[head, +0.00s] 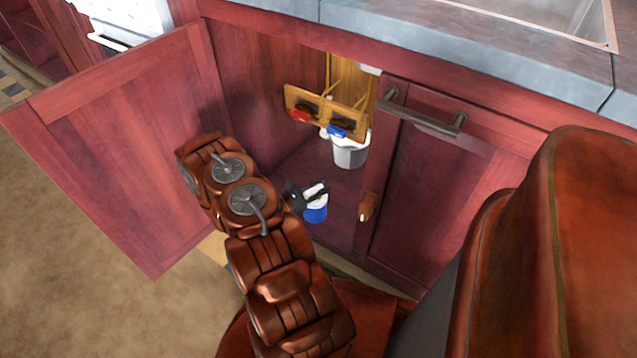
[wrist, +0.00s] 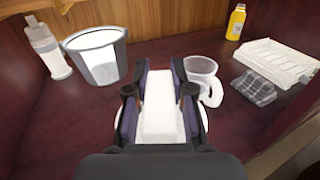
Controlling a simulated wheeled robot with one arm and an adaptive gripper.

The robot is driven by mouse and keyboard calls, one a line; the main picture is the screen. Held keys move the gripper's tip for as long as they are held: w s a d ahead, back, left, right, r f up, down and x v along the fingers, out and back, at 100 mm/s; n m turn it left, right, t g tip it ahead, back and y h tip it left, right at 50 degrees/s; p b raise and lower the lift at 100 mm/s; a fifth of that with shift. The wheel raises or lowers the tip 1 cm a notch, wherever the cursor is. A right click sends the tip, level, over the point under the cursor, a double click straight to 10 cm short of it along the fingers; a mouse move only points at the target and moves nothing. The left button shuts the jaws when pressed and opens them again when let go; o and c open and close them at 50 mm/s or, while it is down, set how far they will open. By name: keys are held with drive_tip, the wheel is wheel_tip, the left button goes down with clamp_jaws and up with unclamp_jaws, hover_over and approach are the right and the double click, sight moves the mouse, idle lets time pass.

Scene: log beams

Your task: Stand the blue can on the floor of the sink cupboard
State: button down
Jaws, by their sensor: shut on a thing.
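The blue can (head: 316,213) has a blue body and a white upper part. In the head view it is inside the open sink cupboard (head: 340,190), just beyond the end of my arm. My gripper (head: 307,195) is shut on its white upper part. In the wrist view the fingers of my gripper (wrist: 160,100) press on both sides of a white piece (wrist: 158,118); the blue body is hidden there. A white curved piece with a round grey opening (wrist: 203,68) shows right of the fingers. I cannot tell whether the can's base touches the cupboard floor (wrist: 160,50).
A yellow bottle (wrist: 236,22), a white rack (wrist: 275,62) and a dark cloth (wrist: 254,87) are right. The left door (head: 120,140) is open; the right door (head: 425,200) is shut.

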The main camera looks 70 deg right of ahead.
drive_tip(key=w+d+f+b, duration=0.3)
drive_tip(key=d+f, duration=0.1)
drive_tip(key=d, duration=0.2)
drive_tip(key=shift+w, duration=0.2)
idle(0.4)
drive_tip(key=shift+f, duration=0.15)
drive_tip(key=c, duration=1)
unclamp_jaws()
drive_tip(key=p+v, duration=0.3)
drive_tip(key=v, duration=0.9)
drive_tip(key=shift+p, duration=0.3)
